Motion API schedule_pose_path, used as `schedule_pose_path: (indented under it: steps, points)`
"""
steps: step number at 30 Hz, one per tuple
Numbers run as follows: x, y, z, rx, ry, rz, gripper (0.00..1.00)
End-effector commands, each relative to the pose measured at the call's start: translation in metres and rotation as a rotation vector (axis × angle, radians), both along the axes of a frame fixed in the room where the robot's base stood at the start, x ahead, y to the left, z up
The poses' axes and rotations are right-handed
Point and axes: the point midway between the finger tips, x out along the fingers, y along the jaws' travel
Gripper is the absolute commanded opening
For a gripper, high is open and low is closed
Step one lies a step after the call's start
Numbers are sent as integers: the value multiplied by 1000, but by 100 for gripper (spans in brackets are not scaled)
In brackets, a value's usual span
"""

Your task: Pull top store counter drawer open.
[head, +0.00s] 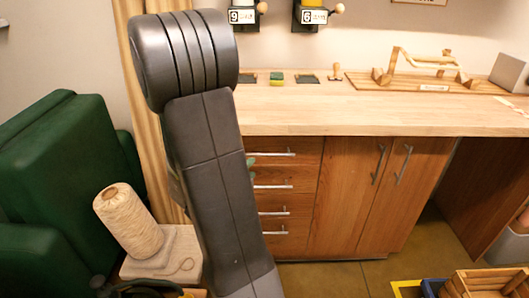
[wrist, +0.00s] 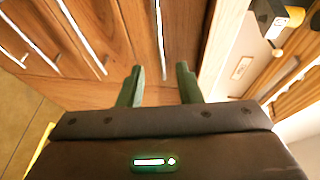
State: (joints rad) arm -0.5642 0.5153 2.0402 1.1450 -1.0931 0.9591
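The wooden store counter (head: 300,120) has a stack of drawers at its left, each with a silver bar handle. The top drawer handle (head: 285,153) is just under the counter top, and the drawer front looks flush. In the wrist view, the top handle (wrist: 160,35) runs down toward the gap between my fingers. My gripper (wrist: 159,68) is open, its two green fingers apart with nothing held. Whether the handle lies between the fingertips in depth I cannot tell. In the head view, my arm hides most of the gripper; a bit of green shows beside the handle's left end.
Lower drawer handles (head: 272,186) sit below the top one. Cupboard doors (head: 365,195) are to the right. A green chair (head: 62,165) and a twine spool (head: 130,222) stand at left. A wooden crate (head: 487,284) is on the floor at lower right.

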Motion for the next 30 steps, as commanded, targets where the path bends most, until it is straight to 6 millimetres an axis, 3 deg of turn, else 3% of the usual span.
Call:
schedule_pose_path:
  steps: [15,21,30]
  points:
    - [90,-39,-19,-1,1,-1,32]
    - [104,-45,-21,-1,2,1,32]
    - [106,-45,-21,-1,2,2,32]
